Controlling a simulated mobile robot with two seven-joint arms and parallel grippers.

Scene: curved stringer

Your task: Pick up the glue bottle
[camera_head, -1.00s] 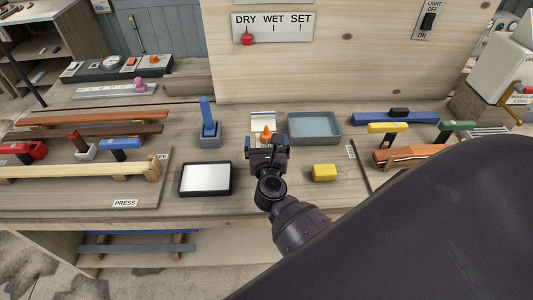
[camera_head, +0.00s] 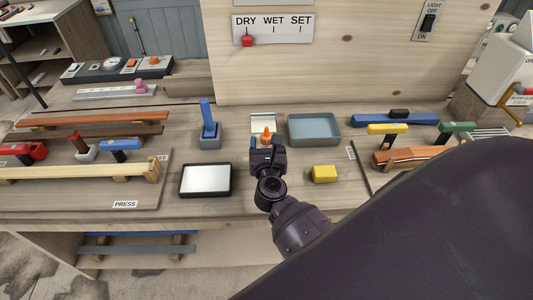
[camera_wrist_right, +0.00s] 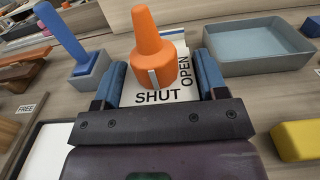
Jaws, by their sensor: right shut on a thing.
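The glue bottle shows its orange cone-shaped cap (camera_head: 266,134) at the middle of the bench in the head view. In the right wrist view the orange cap (camera_wrist_right: 157,50) stands up between my fingers, above a white surface marked SHUT and OPEN. My right gripper (camera_head: 267,146) is shut on the bottle; its blue-padded fingers also show in the right wrist view (camera_wrist_right: 163,82), one on each side. The lower part of the bottle is hidden by my gripper. My left gripper is not in view.
A grey cup with a blue-handled tool (camera_head: 208,128) stands left of the bottle. A grey-blue tray (camera_head: 314,143) is at the back right, and a yellow block (camera_head: 324,174) at the front right. A black-rimmed white pad (camera_head: 205,193) lies at the front left.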

